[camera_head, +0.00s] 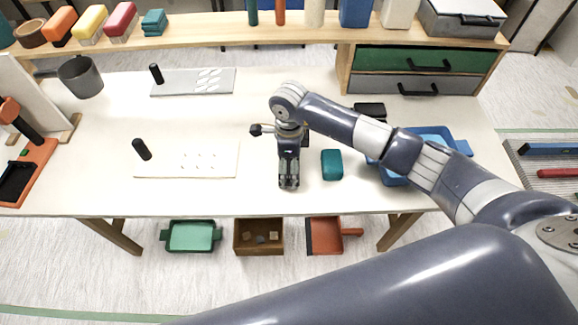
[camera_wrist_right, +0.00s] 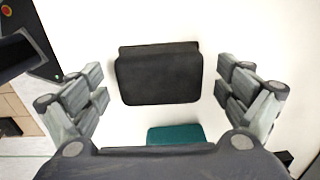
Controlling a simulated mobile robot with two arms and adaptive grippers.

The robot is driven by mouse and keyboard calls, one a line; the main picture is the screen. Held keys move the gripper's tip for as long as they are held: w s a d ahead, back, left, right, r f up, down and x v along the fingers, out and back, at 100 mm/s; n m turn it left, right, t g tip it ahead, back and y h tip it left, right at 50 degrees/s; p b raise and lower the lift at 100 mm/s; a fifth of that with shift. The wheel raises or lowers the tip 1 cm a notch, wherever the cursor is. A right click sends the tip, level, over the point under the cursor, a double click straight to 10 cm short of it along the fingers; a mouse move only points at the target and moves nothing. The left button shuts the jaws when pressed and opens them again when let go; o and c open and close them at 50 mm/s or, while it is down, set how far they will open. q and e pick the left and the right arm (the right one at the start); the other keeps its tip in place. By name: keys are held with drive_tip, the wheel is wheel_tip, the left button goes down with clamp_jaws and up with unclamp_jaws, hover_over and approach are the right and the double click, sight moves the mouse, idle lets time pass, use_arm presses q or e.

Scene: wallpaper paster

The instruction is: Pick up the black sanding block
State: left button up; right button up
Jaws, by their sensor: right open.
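The black sanding block (camera_wrist_right: 159,76) lies on the white table in the right wrist view, centred between my right gripper's spread fingers (camera_wrist_right: 170,97). Clear white gaps show between the block and the fingers on both sides, so they do not touch it. In the head view my right gripper (camera_head: 289,184) points down over the table's near middle, and the arm and gripper hide most or all of the block. A teal block (camera_head: 332,165) lies just right of the gripper; it also shows below the black block in the wrist view (camera_wrist_right: 176,134). My left gripper is not in view.
A white panel (camera_head: 210,160) lies left of the gripper. A blue tray (camera_head: 458,147) and a small black object (camera_head: 369,109) are to the right, near my forearm. A drawer unit (camera_head: 430,70) and a shelf with several blocks stand behind. The table's near edge is close to the gripper.

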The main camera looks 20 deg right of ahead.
sight(289, 163)
drive_tip(key=shift+c, duration=0.5)
drive_tip(key=c, duration=1.1)
drive_tip(key=shift+r, duration=0.6)
wheel_tip(289, 163, up, 2)
drive_tip(key=shift+w+r+b, duration=0.1)
drive_tip(key=shift+b, duration=0.6)
drive_tip(key=s+a+r+b, duration=0.1)
drive_tip(key=s+a+b, duration=0.2)
drive_tip(key=s+a, duration=0.7)
drive_tip(key=shift+s+a+r, duration=0.25)
drive_tip(key=shift+a+r, duration=0.1)
drive_tip(key=shift+a, duration=0.85)
